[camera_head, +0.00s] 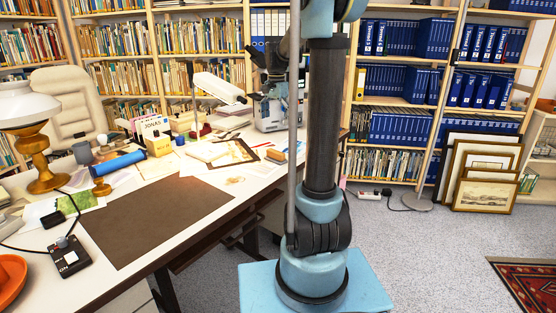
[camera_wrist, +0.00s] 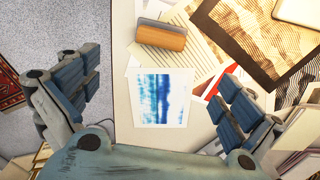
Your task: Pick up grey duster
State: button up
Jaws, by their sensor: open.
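The duster (camera_wrist: 160,38) is a small block with an orange-brown wooden body and a grey strip along its upper side. In the wrist view it lies on papers near the top centre, close to the table's left edge. In the head view it is the small tan block (camera_head: 276,156) near the desk's far right edge, beside my arm. My gripper (camera_wrist: 158,92) is open and empty, its two blue-grey fingers spread wide. The duster sits between the finger lines but further up the picture, apart from both fingers.
A blue-streaked print (camera_wrist: 160,97) lies just below the duster in the wrist view. A dark-bordered picture (camera_wrist: 262,38) lies to its right. The desk has a brown mat (camera_head: 158,215), a blue cylinder (camera_head: 117,164) and a white lamp (camera_head: 28,110). Framed prints (camera_head: 484,188) lean against shelves.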

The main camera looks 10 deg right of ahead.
aim_at(276, 151)
notch_tip(276, 151, down, 10)
jog(key=shift+f, duration=0.1)
jog(key=shift+s+a+f, duration=0.1)
jog(key=shift+f, duration=1.3)
jog(key=shift+s+a+f, duration=0.1)
jog(key=shift+f, duration=1.25)
jog(key=shift+c, duration=0.2)
jog(key=c, duration=1.2)
